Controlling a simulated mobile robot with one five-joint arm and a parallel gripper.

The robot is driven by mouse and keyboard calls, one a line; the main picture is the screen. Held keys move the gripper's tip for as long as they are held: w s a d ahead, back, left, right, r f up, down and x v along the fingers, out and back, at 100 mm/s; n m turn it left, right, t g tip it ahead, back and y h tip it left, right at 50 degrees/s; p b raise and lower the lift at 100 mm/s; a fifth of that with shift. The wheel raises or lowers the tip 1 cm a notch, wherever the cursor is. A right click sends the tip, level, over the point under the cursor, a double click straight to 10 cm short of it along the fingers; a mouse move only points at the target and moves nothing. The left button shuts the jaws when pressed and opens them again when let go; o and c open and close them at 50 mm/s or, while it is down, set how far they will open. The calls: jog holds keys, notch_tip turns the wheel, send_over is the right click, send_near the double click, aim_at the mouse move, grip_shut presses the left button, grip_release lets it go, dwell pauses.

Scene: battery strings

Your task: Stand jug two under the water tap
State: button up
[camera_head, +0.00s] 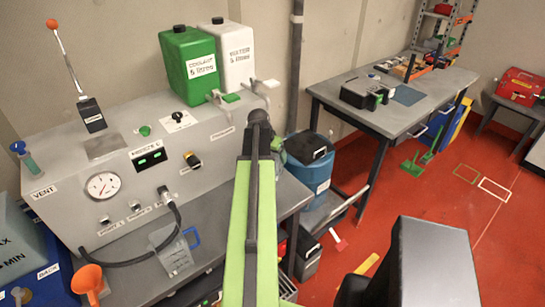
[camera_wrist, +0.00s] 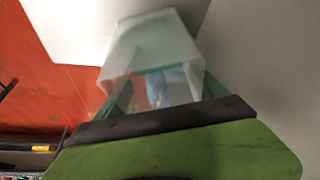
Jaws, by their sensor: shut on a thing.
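My gripper (camera_wrist: 160,90) is at the top of the wrist view's dark and green parts. It is shut on a translucent, open-looking vessel (camera_wrist: 150,50), probably a jug; no number on it is readable. In the head view my arm hides the gripper's end and the vessel. The white water container (camera_head: 236,50) stands on the grey machine, with a pale tap (camera_head: 262,84) at its front right. My arm's end is just below that tap in the picture; its depth I cannot tell. Another clear jug (camera_head: 172,252) with a blue handle stands on the bench.
A green coolant container (camera_head: 189,58) with its own tap (camera_head: 222,97) stands left of the water one. A black hose (camera_head: 130,262) curves beside the bench jug. A blue bin with a black lid (camera_head: 310,150) stands right of my arm. An orange funnel (camera_head: 88,280) is at lower left.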

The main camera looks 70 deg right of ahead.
jog(key=o, duration=1.7)
jog(key=shift+f, duration=0.1)
jog(key=shift+o, duration=0.2)
jog(key=p+v, duration=0.7)
jog(key=shift+r, duration=0.35)
jog(key=shift+a, duration=0.1)
